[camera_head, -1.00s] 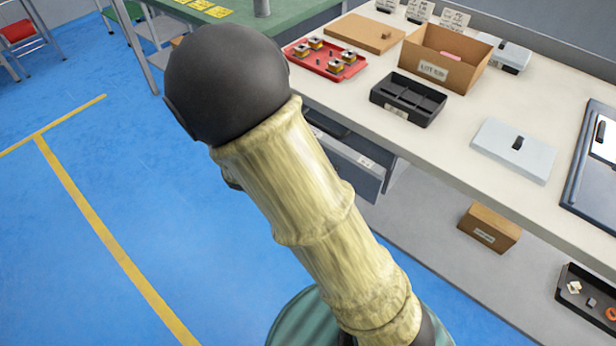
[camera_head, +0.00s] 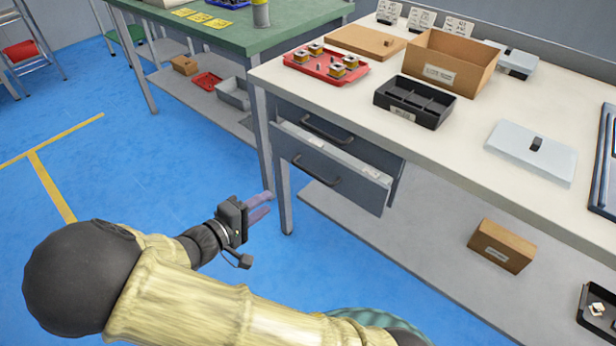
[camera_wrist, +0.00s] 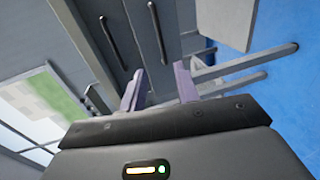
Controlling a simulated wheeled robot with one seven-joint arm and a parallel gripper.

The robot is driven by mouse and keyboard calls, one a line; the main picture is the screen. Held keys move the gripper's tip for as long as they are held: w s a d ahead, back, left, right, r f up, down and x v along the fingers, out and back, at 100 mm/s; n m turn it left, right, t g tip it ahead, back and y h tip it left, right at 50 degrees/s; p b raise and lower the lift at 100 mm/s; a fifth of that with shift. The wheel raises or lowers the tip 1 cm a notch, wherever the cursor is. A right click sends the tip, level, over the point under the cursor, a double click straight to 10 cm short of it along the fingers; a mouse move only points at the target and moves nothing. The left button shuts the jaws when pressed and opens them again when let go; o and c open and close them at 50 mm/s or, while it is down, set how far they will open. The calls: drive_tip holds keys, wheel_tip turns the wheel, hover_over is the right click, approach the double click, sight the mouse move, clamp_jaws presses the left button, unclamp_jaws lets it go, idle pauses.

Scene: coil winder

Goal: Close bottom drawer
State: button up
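The bottom drawer (camera_head: 331,171) is under the white-topped bench and stands pulled out past the drawer above it, with its light upper rim showing. Its dark handle (camera_head: 316,172) runs across the front. The top drawer (camera_head: 330,136) looks shut. My gripper (camera_head: 262,206) is in front and to the left of the bench leg, lower than the drawer and apart from it. In the wrist view its two purple fingers (camera_wrist: 160,86) are spread with nothing between them. Two dark bar handles show beyond them in that view, the nearer one (camera_wrist: 157,32) on a grey front.
The bench leg (camera_head: 283,185) stands close to my gripper. The lower shelf (camera_head: 400,235) holds a brown box (camera_head: 501,245). The bench top carries a red tray (camera_head: 326,68), a black divided tray (camera_head: 414,101) and a cardboard box (camera_head: 440,75). Blue floor left of the bench is clear.

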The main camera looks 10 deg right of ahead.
drive_tip(key=b+x, duration=0.5)
drive_tip(key=x, duration=1.2)
drive_tip(key=shift+b, duration=0.35)
drive_tip(key=shift+d, duration=0.1)
drive_tip(key=shift+c, duration=0.2)
clamp_jaws()
